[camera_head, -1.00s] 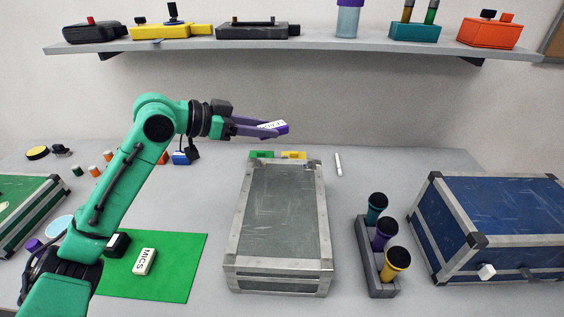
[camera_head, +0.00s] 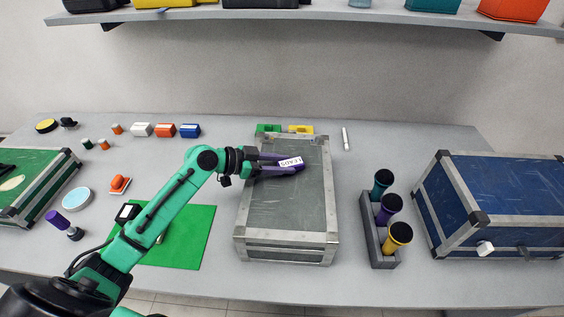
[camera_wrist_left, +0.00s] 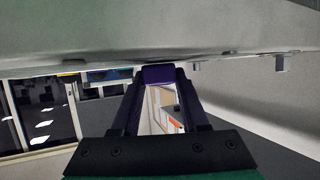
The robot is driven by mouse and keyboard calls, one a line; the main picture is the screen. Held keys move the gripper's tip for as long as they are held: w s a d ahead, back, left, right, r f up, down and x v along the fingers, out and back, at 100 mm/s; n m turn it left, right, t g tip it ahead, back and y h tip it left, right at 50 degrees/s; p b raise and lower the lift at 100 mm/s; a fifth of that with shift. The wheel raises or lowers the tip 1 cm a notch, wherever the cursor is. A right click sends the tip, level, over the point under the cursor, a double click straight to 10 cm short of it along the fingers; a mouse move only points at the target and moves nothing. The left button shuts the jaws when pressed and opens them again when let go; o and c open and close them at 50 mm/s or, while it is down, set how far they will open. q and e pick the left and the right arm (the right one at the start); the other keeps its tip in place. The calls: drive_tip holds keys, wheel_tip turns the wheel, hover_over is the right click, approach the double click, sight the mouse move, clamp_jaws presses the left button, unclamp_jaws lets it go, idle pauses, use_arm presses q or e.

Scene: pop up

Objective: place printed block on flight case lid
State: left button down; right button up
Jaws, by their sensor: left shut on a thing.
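The printed block (camera_head: 291,163) is purple with a white face lettered "LEADS". My left gripper (camera_head: 281,164) is shut on it, over the far part of the grey flight case lid (camera_head: 288,208). I cannot tell whether the block touches the lid. The lid is flat grey with a metal frame, and its near part is bare. In the left wrist view, the block's purple end (camera_wrist_left: 158,75) shows between the purple fingers. My right gripper is not in view.
A rack of capped tubes (camera_head: 368,232) stands right of the grey case, with a blue case (camera_head: 500,205) farther right. A green mat (camera_head: 190,252) lies to the left, partly behind my arm. Green (camera_head: 268,129) and yellow (camera_head: 300,130) pieces sit behind the grey case. A shelf (camera_head: 330,14) hangs above.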

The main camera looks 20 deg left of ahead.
use_arm(q)
drive_tip(key=shift+f, duration=0.15)
drive_tip(key=shift+c, duration=2.1)
unclamp_jaws()
drive_tip(key=shift+r, duration=0.25)
drive_tip(key=shift+s+a, duration=0.1)
drive_tip(key=shift+a, duration=0.25)
drive_tip(key=b+v, duration=0.2)
drive_tip(key=v, duration=0.9)
drive_tip(key=shift+s+r, duration=0.15)
drive_tip(key=shift+r, duration=0.05)
